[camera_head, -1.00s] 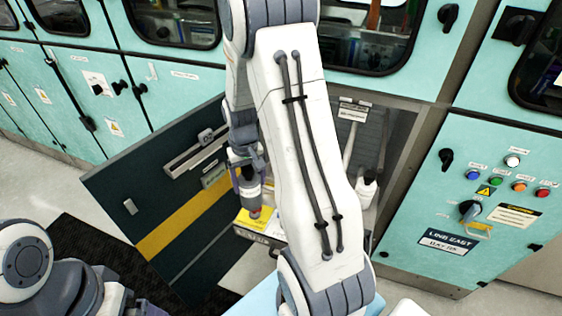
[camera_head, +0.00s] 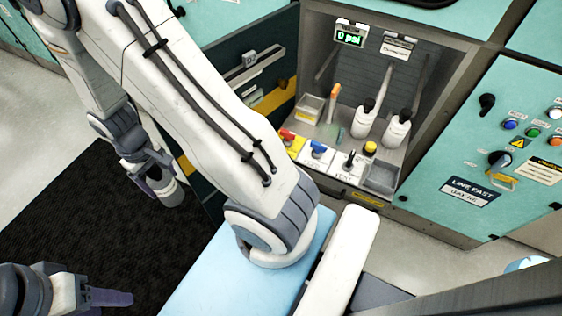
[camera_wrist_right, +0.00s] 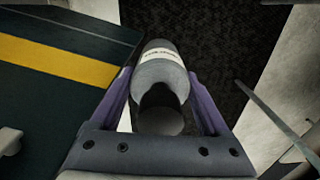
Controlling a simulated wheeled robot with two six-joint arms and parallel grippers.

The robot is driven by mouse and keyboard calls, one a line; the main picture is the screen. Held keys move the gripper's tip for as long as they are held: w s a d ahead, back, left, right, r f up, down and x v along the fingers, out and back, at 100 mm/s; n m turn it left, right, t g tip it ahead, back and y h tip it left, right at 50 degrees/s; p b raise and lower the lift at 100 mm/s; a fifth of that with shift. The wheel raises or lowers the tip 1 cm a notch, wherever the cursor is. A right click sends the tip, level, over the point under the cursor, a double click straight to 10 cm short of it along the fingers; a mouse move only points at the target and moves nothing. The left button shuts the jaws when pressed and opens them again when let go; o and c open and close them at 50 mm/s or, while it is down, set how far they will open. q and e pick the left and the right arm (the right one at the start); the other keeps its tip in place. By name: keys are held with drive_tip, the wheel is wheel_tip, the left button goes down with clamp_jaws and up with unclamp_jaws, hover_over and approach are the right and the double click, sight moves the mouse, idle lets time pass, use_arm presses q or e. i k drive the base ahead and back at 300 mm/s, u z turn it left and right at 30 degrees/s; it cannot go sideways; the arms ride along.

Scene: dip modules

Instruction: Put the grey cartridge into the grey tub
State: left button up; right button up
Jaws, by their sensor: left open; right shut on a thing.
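My right gripper (camera_head: 155,183) is left of the open cabinet, above the dark floor mat. It is shut on the grey cartridge (camera_head: 172,197), which hangs below it. In the right wrist view the cartridge (camera_wrist_right: 162,70) sits between the purple fingers (camera_wrist_right: 165,112), with a pale label band and a dark neck. A grey tub (camera_head: 381,177) stands at the front right of the cabinet shelf, apart from the cartridge; it looks empty. My left gripper (camera_head: 108,298) is open at the bottom left, partly cut off.
The cabinet's open dark door (camera_head: 262,75) with a yellow stripe stands between the cartridge and the shelf. Two white bottles (camera_head: 365,122) with black tops, a pale tub (camera_head: 308,109), and red (camera_head: 288,136) and blue (camera_head: 318,148) valve handles occupy the shelf. A gauge (camera_head: 350,36) reads 0 psi.

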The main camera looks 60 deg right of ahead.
sight(381, 178)
drive_tip(key=u, duration=0.8)
drive_tip(key=k, duration=1.65)
drive_tip(key=z, duration=0.85)
